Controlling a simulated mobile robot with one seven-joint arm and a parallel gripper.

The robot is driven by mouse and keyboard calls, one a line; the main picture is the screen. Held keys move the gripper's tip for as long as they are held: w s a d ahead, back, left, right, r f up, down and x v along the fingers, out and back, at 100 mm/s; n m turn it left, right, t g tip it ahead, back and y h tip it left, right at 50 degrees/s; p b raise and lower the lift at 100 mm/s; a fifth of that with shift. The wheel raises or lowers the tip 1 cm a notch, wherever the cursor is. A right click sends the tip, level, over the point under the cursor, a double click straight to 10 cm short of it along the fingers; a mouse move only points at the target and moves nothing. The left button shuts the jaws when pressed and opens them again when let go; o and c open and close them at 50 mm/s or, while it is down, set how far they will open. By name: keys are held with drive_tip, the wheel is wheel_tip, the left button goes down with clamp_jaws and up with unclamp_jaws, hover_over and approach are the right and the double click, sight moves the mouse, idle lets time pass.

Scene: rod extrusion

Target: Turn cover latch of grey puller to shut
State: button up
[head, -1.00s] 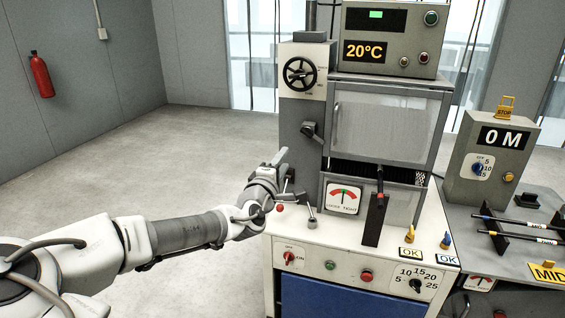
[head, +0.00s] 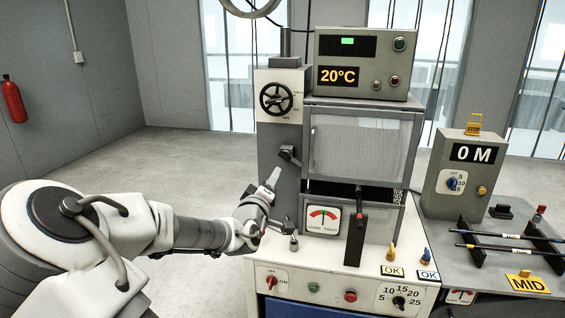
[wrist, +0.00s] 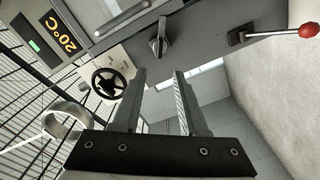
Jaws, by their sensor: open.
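The grey machine (head: 279,130) stands ahead, with a closed mesh-fronted cover (head: 358,150). A dark latch handle (head: 290,154) sits on the grey column left of the cover and points down to the right. It also shows in the wrist view (wrist: 159,40), beyond the fingertips. My gripper (head: 272,178) is just below and left of the latch in the head view, apart from it. In the wrist view my gripper (wrist: 160,76) is open, with nothing between its fingers. The latch's exact seating against the cover cannot be told.
A black handwheel (head: 276,99) is above the latch. A red-ball lever (wrist: 308,30) stands to the side in the wrist view. A dark upright lever (head: 356,235) stands before the cover. A grey box reading 0 M (head: 468,174) is at right. Open floor lies left.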

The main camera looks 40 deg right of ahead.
sight(284, 158)
drive_tip(key=x, duration=1.3)
drive_tip(key=shift+a, duration=0.1)
clamp_jaws()
